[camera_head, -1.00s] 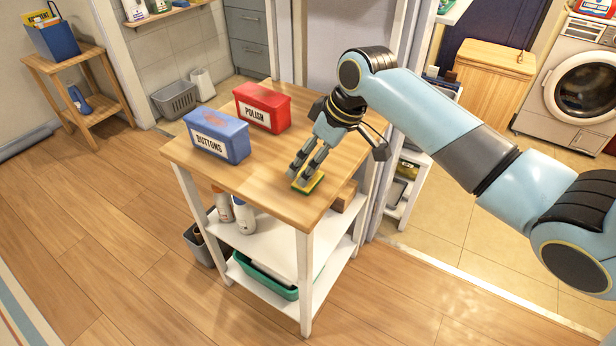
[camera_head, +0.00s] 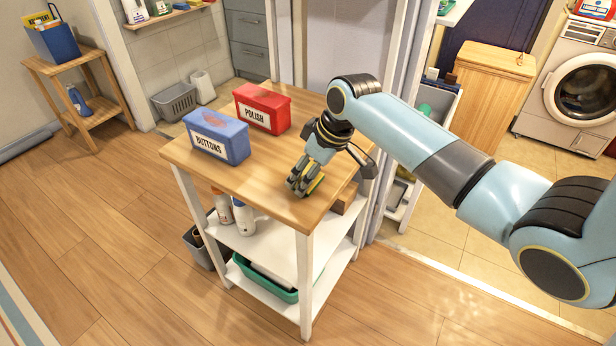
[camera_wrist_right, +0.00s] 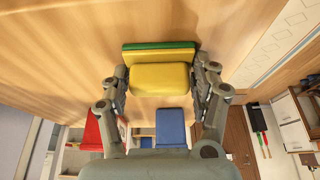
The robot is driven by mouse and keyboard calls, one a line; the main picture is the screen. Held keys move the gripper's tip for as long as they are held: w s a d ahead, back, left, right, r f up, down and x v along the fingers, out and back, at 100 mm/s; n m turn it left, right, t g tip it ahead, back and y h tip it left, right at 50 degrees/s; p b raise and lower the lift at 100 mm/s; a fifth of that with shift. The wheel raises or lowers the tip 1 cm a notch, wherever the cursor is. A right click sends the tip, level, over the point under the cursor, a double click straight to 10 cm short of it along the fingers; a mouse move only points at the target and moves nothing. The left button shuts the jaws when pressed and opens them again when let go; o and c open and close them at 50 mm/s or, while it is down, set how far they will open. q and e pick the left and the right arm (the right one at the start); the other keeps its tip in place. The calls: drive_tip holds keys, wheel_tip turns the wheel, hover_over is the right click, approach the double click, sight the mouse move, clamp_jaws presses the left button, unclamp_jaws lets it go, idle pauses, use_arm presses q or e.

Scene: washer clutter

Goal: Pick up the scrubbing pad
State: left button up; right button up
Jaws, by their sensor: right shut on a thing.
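The scrubbing pad (camera_wrist_right: 160,77) is yellow with a green layer. In the right wrist view it sits between the two fingers of my right gripper (camera_wrist_right: 160,88), which is shut on it from both sides. In the head view my right gripper (camera_head: 303,186) is low over the front right part of the wooden cart top (camera_head: 276,206). Only a sliver of the pad (camera_head: 315,184) shows there, with the fingers hiding the rest. I cannot tell whether the pad still touches the wood. My left gripper is not in view.
A blue box marked BUTTONS (camera_head: 217,138) and a red box marked POLISH (camera_head: 262,108) stand on the cart top, left of and behind my gripper. The wood around the gripper is clear. A white door frame (camera_head: 391,110) rises close to the cart's right side.

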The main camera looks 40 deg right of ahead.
sight(308, 168)
drive_tip(key=shift+r, duration=0.6)
wheel_tip(308, 168, up, 3)
drive_tip(key=shift+f+p, duration=0.2)
drive_tip(key=shift+p, duration=0.1)
drive_tip(key=s+d+r+p, duration=0.1)
drive_tip(key=s+d+r, duration=0.5)
drive_tip(key=s, duration=0.4)
drive_tip(key=shift+r+p, duration=0.3)
drive_tip(key=shift+r, duration=0.35)
